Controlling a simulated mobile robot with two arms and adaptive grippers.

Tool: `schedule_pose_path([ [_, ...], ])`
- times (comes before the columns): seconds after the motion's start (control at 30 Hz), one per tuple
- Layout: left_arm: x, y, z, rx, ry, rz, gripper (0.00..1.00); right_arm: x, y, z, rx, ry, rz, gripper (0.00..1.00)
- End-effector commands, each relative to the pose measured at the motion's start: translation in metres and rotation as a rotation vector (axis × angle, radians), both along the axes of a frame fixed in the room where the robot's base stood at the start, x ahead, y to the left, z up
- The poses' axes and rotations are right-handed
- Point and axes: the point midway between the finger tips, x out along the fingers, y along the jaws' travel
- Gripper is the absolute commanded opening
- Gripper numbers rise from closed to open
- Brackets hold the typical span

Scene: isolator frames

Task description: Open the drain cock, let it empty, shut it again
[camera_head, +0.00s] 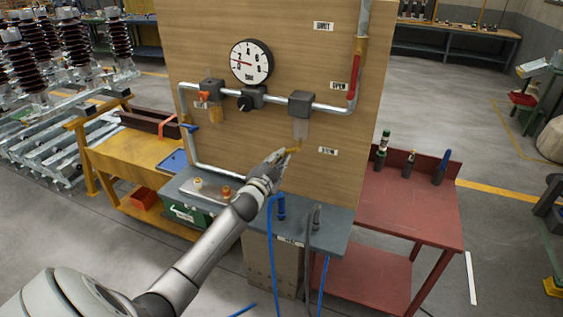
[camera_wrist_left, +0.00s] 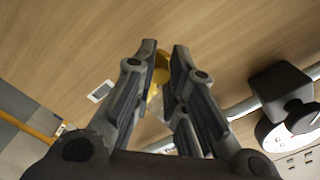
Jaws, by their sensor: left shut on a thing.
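The drain cock (camera_head: 293,150) is a small yellow piece under the clear bowl (camera_head: 300,129) that hangs from a dark grey block on the pipe. My left gripper (camera_head: 281,156) reaches up to it from the lower left and hides part of it. In the left wrist view a yellow part (camera_wrist_left: 160,72) sits between the fingertips of my left gripper (camera_wrist_left: 164,56), which is shut on it. Whether the cock is open or shut cannot be told, and no liquid is visible in the bowl. My right gripper is not in view.
A pressure gauge (camera_head: 251,62) and a red lever (camera_head: 354,76) are on the wooden panel (camera_head: 225,140). Blue hoses (camera_head: 272,230) hang off the grey bench (camera_head: 335,228) below. A red table (camera_head: 415,205) with bottles stands at the right.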

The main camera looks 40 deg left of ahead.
Motion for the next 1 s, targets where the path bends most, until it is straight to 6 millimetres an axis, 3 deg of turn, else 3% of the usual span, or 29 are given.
schedule_pose_path([
  [0.5,-0.001,0.006,0.021,0.392,0.093,0.001,0.00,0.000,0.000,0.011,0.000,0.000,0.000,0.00],
  [1.0,-0.001,0.006,0.026,0.509,0.120,0.000,0.00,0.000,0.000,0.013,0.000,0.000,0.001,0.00],
])
